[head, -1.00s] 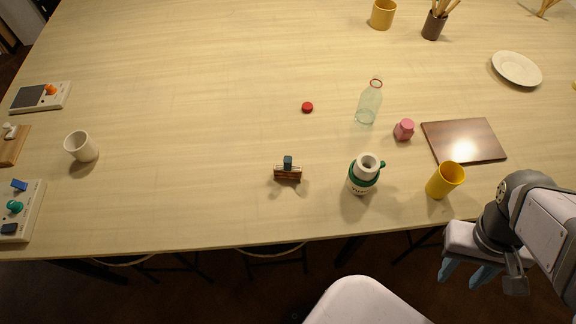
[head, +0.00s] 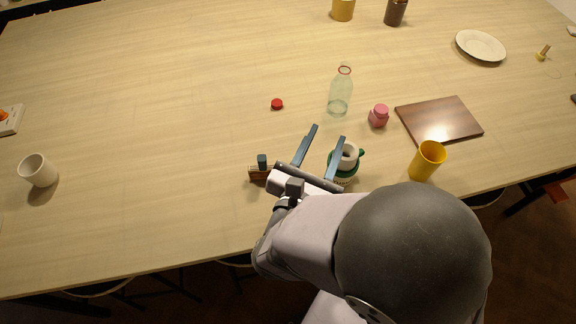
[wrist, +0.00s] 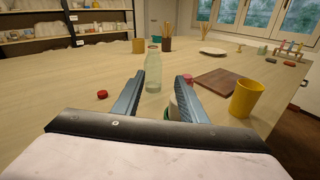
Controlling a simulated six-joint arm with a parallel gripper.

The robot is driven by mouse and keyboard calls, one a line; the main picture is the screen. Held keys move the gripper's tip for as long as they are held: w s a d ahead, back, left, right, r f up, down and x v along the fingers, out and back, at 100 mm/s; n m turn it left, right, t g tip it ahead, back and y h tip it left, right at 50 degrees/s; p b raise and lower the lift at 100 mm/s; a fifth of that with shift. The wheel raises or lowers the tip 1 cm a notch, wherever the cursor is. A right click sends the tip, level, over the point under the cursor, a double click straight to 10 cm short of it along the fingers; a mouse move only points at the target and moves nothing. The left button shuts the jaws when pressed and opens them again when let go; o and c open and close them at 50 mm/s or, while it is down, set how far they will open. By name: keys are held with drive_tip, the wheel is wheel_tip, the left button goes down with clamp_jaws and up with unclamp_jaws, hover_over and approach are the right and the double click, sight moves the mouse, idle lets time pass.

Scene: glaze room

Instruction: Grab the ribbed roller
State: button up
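A small brown piece with lined sides and a teal knob (head: 258,173) sits near the table's front edge, left of my gripper. It may be the ribbed roller, but I cannot tell for sure; no other thing in view looks like a roller. My gripper (head: 327,133) is open, its two blue-grey fingers pointing to the far side over the table. A white and green mug (head: 346,164) is beside and partly behind the right finger. In the wrist view nothing is held between the fingers (wrist: 160,75), and the brown piece is not seen.
A clear bottle (head: 340,93) stands beyond the fingertips, with a red cap (head: 277,104) to its left. A pink jar (head: 379,116), a brown board (head: 440,120) and a yellow cup (head: 427,160) are to the right. A white cup (head: 39,170) stands far left. The left-middle table is clear.

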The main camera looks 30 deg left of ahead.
sight(262, 163)
drive_tip(key=s+a+f+n+g+y, duration=0.1)
drive_tip(key=s+a+n+g+y, duration=0.1)
drive_tip(key=s+a+n+y, duration=0.6)
drive_tip(key=shift+m+h, duration=0.3)
drive_tip(key=shift+m, duration=0.5)
drive_tip(key=f, duration=0.2)
drive_tip(key=a+f, duration=0.1)
drive_tip(key=f, duration=0.1)
drive_tip(key=s+f, duration=0.1)
drive_tip(key=f, duration=0.1)
drive_tip(key=shift+s+a, duration=0.1)
drive_tip(key=shift+a, duration=0.25)
drive_tip(key=shift+f, duration=0.2)
drive_tip(key=shift+p+x, duration=0.45)
drive_tip(key=shift+x, duration=0.9)
drive_tip(key=shift+p+x, duration=1.1)
drive_tip(key=shift+x, duration=1.3)
drive_tip(key=shift+d, duration=0.1)
clamp_jaws()
